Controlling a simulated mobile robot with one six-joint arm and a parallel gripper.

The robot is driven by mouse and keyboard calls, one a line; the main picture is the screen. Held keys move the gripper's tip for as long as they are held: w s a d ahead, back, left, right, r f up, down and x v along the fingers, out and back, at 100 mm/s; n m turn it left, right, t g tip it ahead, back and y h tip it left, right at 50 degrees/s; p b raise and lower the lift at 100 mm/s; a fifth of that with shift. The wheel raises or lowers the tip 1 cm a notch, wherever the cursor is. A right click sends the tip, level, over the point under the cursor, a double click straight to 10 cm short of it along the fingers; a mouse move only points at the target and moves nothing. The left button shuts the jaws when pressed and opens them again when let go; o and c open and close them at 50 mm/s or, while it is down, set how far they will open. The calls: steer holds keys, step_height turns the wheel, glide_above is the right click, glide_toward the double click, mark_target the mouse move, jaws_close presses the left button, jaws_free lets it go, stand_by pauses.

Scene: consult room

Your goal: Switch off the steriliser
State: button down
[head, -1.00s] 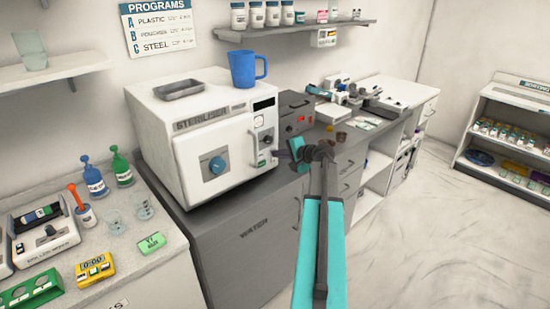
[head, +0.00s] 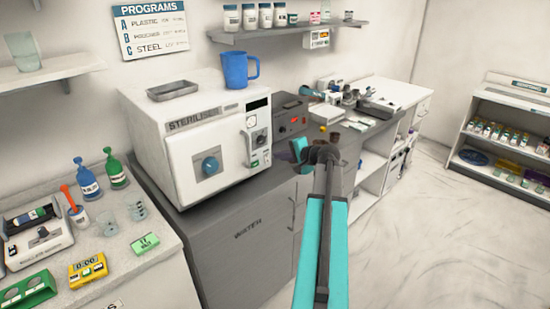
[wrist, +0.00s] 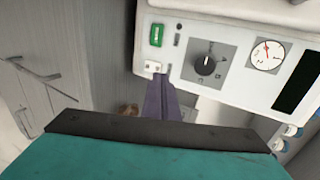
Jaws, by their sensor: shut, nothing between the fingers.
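The steriliser (head: 181,160) is a white box on the grey cabinet, with a blue round knob on its door. Its control panel (wrist: 232,75) fills the upper right of the wrist view. It carries a green switch (wrist: 156,35), a black dial (wrist: 206,66), a round gauge (wrist: 266,54) and a dark display (wrist: 297,90). I cannot tell the switch's on or off position. My gripper (wrist: 158,80) is shut and empty. Its dark fingertips are by the panel's edge, close to a small white two-dot plate (wrist: 152,67); contact is unclear. In the head view my arm partly hides the gripper.
A blue mug (head: 239,70) and a metal tray (head: 172,90) stand on top of the steriliser. A dark grey device (head: 291,117) stands just right of it. Bottles, a timer (head: 88,269) and glassware are on the left counter. The floor at right is clear.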

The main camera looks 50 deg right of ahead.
steer(key=s+r+b, duration=0.2)
steer(key=s+r, duration=0.3)
steer(key=s, duration=0.1)
steer(key=shift+s+a+r, duration=0.2)
steer(key=shift+s+a, duration=0.1)
steer(key=shift+s, duration=0.05)
steer(key=shift+s, duration=0.15)
stand_by(0.4)
